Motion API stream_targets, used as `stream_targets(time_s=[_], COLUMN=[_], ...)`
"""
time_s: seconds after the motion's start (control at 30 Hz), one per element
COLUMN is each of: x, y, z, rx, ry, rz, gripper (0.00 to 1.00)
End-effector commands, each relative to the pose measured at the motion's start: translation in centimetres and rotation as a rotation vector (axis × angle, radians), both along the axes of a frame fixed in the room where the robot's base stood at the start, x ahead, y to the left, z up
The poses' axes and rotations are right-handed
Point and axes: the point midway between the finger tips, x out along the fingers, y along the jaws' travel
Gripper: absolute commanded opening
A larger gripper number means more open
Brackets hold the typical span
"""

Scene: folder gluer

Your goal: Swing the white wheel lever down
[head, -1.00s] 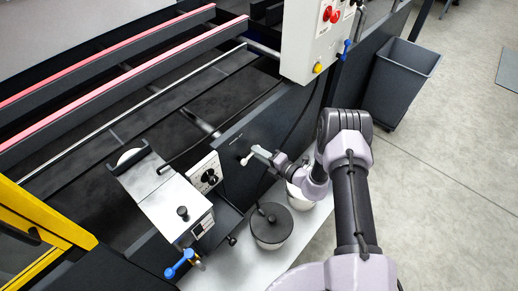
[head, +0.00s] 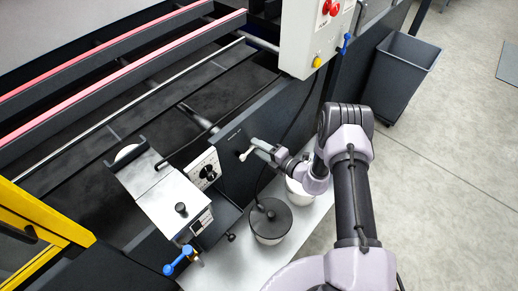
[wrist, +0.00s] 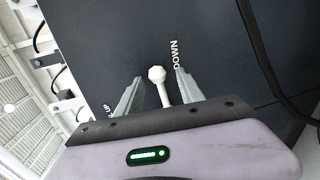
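The white lever (head: 245,154) with a round knob stands out from the dark side panel of the machine. In the wrist view the lever (wrist: 158,78) lies between the two grey fingers, its knob near the level of their tips. My gripper (wrist: 155,82) is open around it, with a visible gap on each side. The panel carries the word DOWN to the right of the lever and UP at lower left, in the wrist view. In the head view my gripper (head: 262,146) is at the lever, its fingers small and partly hard to make out.
A black-lidded pot (head: 269,220) and a white container (head: 299,191) stand on the pale shelf below my wrist. A metal box (head: 174,206) with a knob is at left. A control box (head: 312,38) hangs above. A dark cable runs down the panel near my gripper.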

Motion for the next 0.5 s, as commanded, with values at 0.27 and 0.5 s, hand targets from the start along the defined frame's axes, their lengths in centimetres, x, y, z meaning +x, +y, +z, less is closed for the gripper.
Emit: stream_targets(time_s=[0.27,0.5], x=[-0.5,-4.3], y=[-0.3,-4.2], z=[0.1,1.5], rx=[-0.001,0.0], ry=[0.004,0.005], rz=[0.004,-0.003], gripper=[0.45,0.45])
